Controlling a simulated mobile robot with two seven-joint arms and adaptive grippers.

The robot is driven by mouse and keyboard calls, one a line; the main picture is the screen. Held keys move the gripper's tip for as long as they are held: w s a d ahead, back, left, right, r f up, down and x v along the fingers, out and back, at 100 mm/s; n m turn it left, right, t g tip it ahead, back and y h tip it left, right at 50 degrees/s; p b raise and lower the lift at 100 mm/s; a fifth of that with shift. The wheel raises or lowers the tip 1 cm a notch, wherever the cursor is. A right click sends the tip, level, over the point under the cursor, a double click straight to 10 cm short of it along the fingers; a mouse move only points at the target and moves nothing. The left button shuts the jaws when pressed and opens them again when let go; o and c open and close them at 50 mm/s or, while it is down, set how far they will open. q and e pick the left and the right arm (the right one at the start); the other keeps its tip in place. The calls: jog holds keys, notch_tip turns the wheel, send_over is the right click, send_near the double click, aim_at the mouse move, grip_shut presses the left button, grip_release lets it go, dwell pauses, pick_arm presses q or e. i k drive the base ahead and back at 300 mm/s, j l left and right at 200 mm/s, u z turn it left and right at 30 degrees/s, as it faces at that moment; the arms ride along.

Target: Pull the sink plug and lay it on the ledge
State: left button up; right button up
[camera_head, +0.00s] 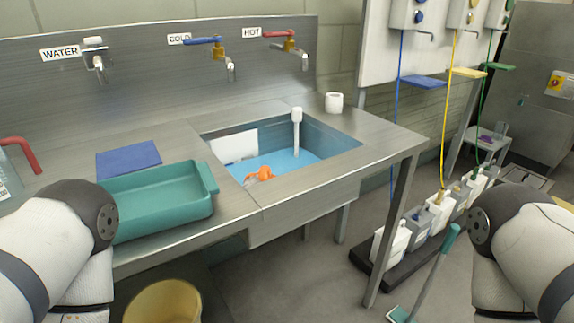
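The sink (335,140) is set into the steel counter and holds blue water (290,160). A white upright post with a wider top (297,117) stands in the water near the back wall of the sink and looks like the plug; its lower end is hidden below the water. The steel ledge (375,140) runs around the sink and is bare at the right. My arms come in at the lower left and lower right, but neither gripper is in view.
An orange item (262,173) and a white board (233,146) are in the sink. A teal tray (165,203) and blue cloth (128,158) lie left. A white roll (334,102) stands behind the sink. Taps (290,45) overhang the back. A yellow bucket (163,302) is below.

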aim_at(372, 128)
jog(key=l+u, duration=0.4)
jog(key=l, duration=0.15)
jog(key=l+u, duration=0.4)
jog(key=l, duration=0.2)
jog(key=k+l+u, duration=0.15)
jog(key=l+u, duration=0.25)
jog(key=l, duration=0.15)
